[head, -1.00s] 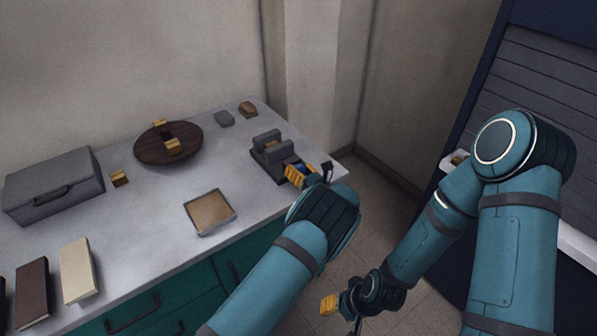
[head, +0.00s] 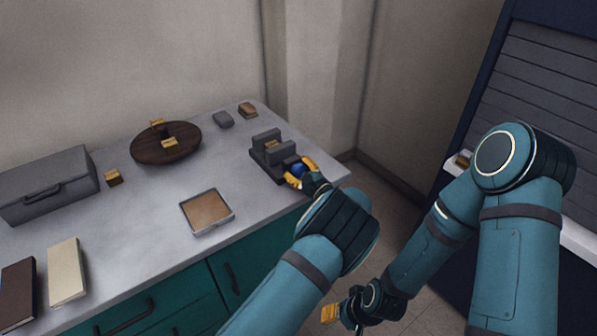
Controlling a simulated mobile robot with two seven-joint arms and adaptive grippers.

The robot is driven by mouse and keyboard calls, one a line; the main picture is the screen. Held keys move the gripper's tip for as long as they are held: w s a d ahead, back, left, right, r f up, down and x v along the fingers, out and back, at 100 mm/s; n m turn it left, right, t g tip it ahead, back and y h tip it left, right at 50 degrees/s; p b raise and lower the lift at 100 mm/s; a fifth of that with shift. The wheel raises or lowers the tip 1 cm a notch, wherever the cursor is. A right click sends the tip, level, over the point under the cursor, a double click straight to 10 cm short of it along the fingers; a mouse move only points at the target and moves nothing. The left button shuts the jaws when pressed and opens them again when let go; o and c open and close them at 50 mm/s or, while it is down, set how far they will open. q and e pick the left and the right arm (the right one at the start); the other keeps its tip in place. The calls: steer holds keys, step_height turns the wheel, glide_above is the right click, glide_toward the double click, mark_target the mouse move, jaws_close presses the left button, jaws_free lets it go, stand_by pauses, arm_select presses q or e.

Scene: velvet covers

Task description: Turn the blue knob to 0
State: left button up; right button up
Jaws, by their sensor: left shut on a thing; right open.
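The blue knob (head: 298,169) sits at the front of a dark grey device (head: 268,163) near the right end of the counter. My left gripper (head: 300,173) is at the knob, with its yellow fingers shut on it from either side. The fingers and wrist cover part of the knob, and I cannot read any marks or its setting. My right gripper (head: 330,313) is open and empty, low in front of the counter and apart from it.
On the grey counter (head: 150,230) are a shallow tray (head: 207,211), a round dark board (head: 180,150) with yellow pieces, a grey case (head: 45,185) and two books (head: 66,270). A grey block (head: 223,119) and a brown block (head: 248,110) lie behind the device.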

arm_select(q)
steer(key=n, duration=0.5)
steer(key=shift+n, duration=0.3)
steer(key=shift+a+n, duration=0.1)
steer(key=shift+n, duration=2.1)
steer(key=o, duration=1.2)
steer(key=shift+f, duration=0.15)
steer(key=shift+s+f, duration=0.15)
